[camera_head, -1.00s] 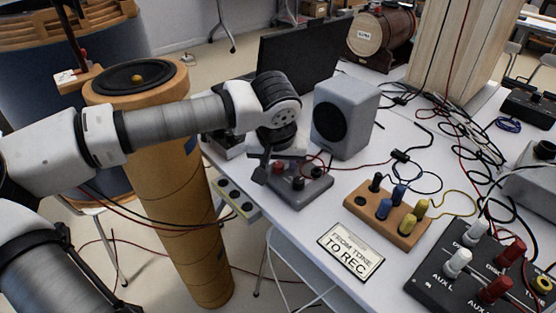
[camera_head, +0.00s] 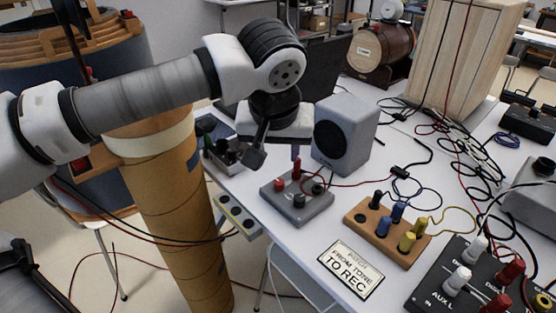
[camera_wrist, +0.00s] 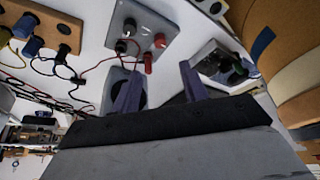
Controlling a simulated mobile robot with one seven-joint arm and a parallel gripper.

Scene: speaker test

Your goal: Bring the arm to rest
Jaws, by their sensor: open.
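My arm reaches in from the left in the head view, over the tall tan cylinder. My gripper (camera_head: 292,153) hangs below the wrist, above the back left part of the white table. In the wrist view its two purple fingers (camera_wrist: 161,82) stand apart with nothing between them. The grey box with red and black terminals (camera_head: 298,199) lies below and in front of the gripper, apart from it as far as I can tell. It also shows in the wrist view (camera_wrist: 158,20). The wrist hides part of the table behind it.
A grey speaker (camera_head: 345,135) stands just right of my gripper. A tan cylinder (camera_head: 180,220) stands left of the table. A wooden terminal block (camera_head: 385,228), a sign (camera_head: 350,268) and a dark panel (camera_head: 460,280) lie at the right, with loose cables behind.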

